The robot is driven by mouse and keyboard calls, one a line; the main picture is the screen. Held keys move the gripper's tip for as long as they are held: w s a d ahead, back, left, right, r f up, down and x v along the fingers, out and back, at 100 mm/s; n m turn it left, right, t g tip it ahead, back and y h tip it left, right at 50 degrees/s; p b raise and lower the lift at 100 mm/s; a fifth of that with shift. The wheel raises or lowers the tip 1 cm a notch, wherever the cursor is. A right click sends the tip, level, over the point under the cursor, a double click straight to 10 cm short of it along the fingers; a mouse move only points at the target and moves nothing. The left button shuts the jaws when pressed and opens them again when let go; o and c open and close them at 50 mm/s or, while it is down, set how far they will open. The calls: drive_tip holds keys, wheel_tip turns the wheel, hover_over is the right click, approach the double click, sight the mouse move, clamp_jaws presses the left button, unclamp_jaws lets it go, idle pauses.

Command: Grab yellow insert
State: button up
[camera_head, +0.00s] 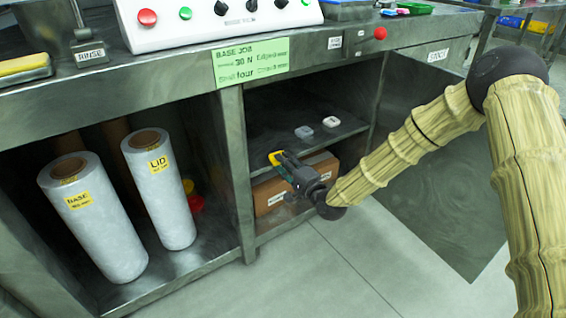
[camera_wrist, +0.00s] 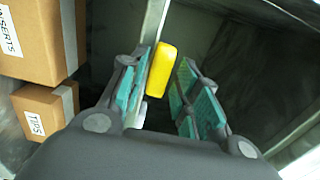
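The yellow insert (camera_head: 275,157) is a small rounded block at the tip of my gripper (camera_head: 285,162), at the open shelf bay. In the wrist view the yellow insert (camera_wrist: 161,68) shows at the fingertips of my gripper (camera_wrist: 168,75), close beside the left finger. A dark gap separates it from the right finger. The teal-padded fingers stand apart, so my gripper is open. I cannot tell whether the insert touches the left finger, and its support is hidden.
A white insert (camera_head: 331,121) and a grey one (camera_head: 304,131) lie on the shelf (camera_head: 345,129). Cardboard boxes labelled INSERTS (camera_wrist: 35,35) and TIPS (camera_wrist: 45,112) stand left of my gripper in the wrist view. A metal post (camera_head: 237,160) borders the bay.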

clamp_jaws()
wheel_tip(320, 180, up, 2)
drive_tip(key=shift+r+p, duration=0.25)
drive_tip(key=shift+p, duration=0.65)
drive_tip(key=s+d+r+p, duration=0.5)
drive_tip(key=s+d+p, duration=0.2)
drive_tip(key=s, duration=0.4)
drive_tip(key=shift+s+d, duration=0.2)
drive_tip(key=shift+d, duration=0.45)
